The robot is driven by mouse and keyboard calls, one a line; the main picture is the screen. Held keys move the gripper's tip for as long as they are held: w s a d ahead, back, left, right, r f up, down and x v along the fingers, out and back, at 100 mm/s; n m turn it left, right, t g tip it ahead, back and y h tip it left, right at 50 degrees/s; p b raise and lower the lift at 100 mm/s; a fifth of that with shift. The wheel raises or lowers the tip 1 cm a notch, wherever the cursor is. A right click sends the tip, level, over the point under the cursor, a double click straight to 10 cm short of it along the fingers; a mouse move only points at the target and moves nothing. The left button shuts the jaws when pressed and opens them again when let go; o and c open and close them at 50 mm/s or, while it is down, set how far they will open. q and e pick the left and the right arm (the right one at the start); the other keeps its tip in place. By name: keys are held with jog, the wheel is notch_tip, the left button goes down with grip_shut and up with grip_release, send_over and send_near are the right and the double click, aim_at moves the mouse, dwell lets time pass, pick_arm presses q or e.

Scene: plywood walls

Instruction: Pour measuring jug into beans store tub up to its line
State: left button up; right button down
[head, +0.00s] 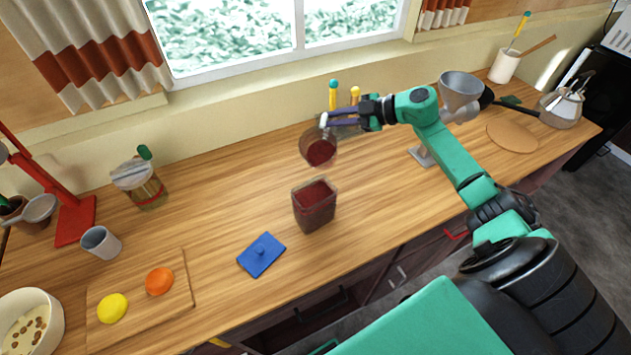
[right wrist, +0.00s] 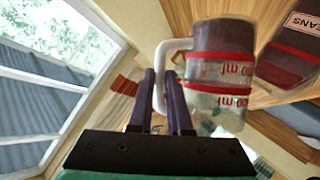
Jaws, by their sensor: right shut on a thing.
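The clear measuring jug (head: 308,143) with dark red beans is held above the counter, just behind the beans store tub. In the right wrist view the jug (right wrist: 222,68) shows red bands and "ml" marks. My right gripper (head: 328,120) is shut on its white handle (right wrist: 160,75). The jug looks tilted; no falling stream shows. The beans store tub (head: 314,212) stands open and upright, with dark red beans high inside. In the right wrist view the tub (right wrist: 285,60) shows a "BEANS" label and a red band. I cannot read the level against its line. My left gripper is out of view.
A cutting board (head: 135,318) with fruit, a grey cup (head: 101,243) and a jar (head: 140,186) stand further left. A grey funnel-like hopper (head: 460,88) stands right, behind my arm. The counter around the tub is mostly clear.

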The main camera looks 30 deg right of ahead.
jog(key=w+d+f+m+g+y+b, duration=0.1)
jog(key=w+d+f+m+b, duration=0.2)
jog(key=f+b, duration=0.3)
notch_tip(320, 180, up, 9)
jog(key=w+d+m+g+y+p, duration=0.1)
jog(key=p, duration=0.2)
jog(key=shift+r+m, duration=0.15)
jog(key=shift+m, duration=0.15)
jog(key=shift+w+d, duration=0.1)
jog(key=shift+d, duration=0.05)
